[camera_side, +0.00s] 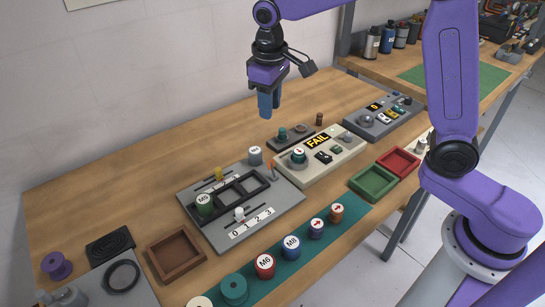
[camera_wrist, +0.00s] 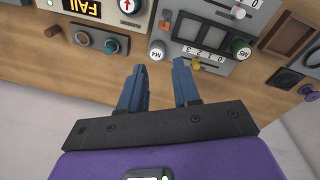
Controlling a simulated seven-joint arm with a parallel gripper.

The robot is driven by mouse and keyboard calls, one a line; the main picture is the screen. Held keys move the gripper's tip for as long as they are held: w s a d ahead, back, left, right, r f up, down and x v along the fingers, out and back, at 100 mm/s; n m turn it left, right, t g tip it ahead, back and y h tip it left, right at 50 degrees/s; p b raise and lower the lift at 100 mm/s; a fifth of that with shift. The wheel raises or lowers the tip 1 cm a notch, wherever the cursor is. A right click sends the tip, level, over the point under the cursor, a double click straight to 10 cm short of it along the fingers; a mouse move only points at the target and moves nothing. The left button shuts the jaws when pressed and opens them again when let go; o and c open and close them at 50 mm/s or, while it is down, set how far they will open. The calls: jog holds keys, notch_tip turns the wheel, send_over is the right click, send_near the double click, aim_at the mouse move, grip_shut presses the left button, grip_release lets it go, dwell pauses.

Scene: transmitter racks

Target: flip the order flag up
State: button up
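A small orange piece (camera_side: 272,170) stands at the right edge of the grey slotted panel (camera_side: 213,225), beside the cream FAIL box. It looks like the order flag, though it is too small to tell its exact pose. In the wrist view a small orange-brown piece (camera_wrist: 165,21) shows at the same panel edge. My gripper (camera_side: 267,105) hangs fingers down above the table behind the panels, touching nothing. In the wrist view its two blue fingers (camera_wrist: 160,78) are apart with nothing between them.
The cream FAIL box (camera_side: 320,154) and a grey knob box (camera_side: 383,118) stand to the right. A white-topped cylinder (camera_side: 255,155) stands at the panel's back corner. Several labelled cylinders line the green strip (camera_side: 351,220) in front. The table's back left (camera_side: 110,190) is clear.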

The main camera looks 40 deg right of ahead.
jog(key=w+f+n+g, duration=0.2)
jog(key=w+n+g, duration=0.3)
jog(key=n, duration=0.8)
send_near(271, 162)
jog(key=shift+y, duration=0.3)
jog(key=x, duration=1)
jog(key=shift+d+f, duration=0.3)
grip_shut()
